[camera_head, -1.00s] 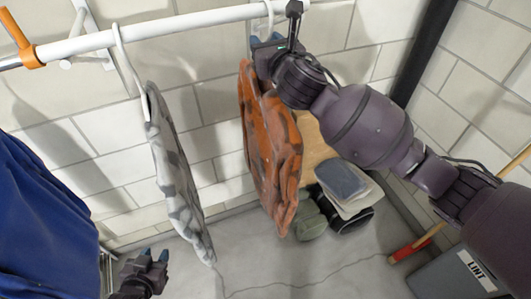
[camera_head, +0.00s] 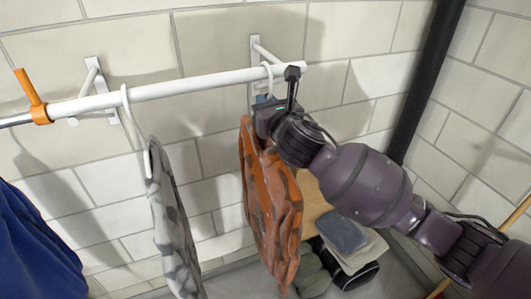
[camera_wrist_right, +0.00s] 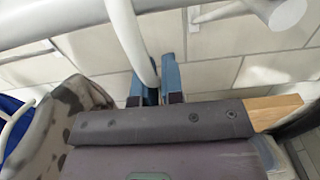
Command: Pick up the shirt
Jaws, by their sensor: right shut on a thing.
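An orange-and-brown patterned shirt (camera_head: 268,205) hangs near the right end of the white rail (camera_head: 185,87). Its white hanger hook (camera_head: 269,82) reaches the rail. My right gripper (camera_head: 262,103) is at the top of this shirt, just below the rail. In the right wrist view its blue fingertips (camera_wrist_right: 158,78) are shut on the white hanger (camera_wrist_right: 130,35). A grey patterned shirt (camera_head: 170,220) hangs on another white hanger (camera_head: 130,115) to the left, apart from the gripper. My left gripper is out of view.
An orange clip (camera_head: 36,100) sits on the rail at left. A blue garment (camera_head: 35,250) is at lower left. Folded cloths (camera_head: 345,235) and a dark rolled bundle (camera_head: 358,275) lie below, behind the orange shirt. A dark pipe (camera_head: 425,85) runs down the wall corner.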

